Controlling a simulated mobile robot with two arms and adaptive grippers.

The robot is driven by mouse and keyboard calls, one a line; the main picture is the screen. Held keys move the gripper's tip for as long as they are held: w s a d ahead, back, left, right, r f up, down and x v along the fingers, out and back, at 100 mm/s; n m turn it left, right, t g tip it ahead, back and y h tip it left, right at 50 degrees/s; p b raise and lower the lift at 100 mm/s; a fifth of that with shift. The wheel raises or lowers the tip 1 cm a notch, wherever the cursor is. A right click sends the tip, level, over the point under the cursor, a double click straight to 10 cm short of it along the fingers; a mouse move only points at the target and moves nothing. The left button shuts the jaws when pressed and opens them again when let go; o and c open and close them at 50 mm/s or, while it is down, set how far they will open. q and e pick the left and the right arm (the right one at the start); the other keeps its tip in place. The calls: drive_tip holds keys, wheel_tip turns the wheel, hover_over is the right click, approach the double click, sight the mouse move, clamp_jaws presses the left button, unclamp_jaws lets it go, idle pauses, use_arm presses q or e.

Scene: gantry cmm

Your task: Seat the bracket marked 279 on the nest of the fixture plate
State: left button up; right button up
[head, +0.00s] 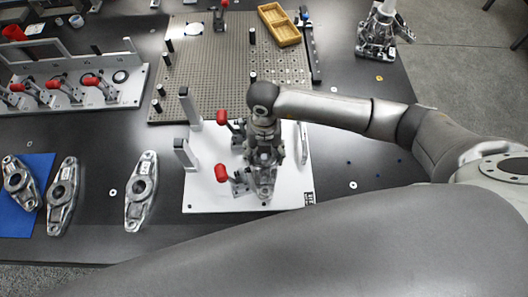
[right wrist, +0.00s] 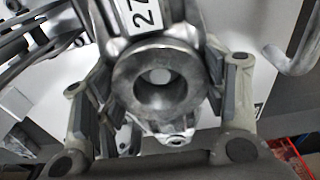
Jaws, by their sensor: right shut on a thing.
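My right gripper (head: 265,158) is over the white fixture plate (head: 207,185). In the right wrist view its two fingers (right wrist: 165,110) are shut on the sides of a grey metal bracket (right wrist: 160,52). The bracket has a round bored boss and a white label reading "27"; the rest of the label is cut off. In the head view this bracket (head: 266,188) shows below the gripper, beside the red-handled clamps (head: 222,173). The nest is hidden under the gripper and bracket. I cannot tell whether the bracket touches the plate. My left gripper is not in view.
Several similar brackets lie left: a labelled one (head: 139,192), another (head: 62,194), and one on a blue mat (head: 36,215). A clamp rail (head: 125,92) stands behind them. A perforated plate (head: 215,75) with posts and a wooden tray (head: 279,25) lie at the back.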

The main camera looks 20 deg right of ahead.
drive_tip(key=o, duration=1.6)
drive_tip(key=shift+o, duration=0.2)
drive_tip(key=shift+f, duration=0.1)
wheel_tip(320, 180, up, 12)
drive_tip(key=w, duration=0.1)
drive_tip(key=shift+d, duration=0.2)
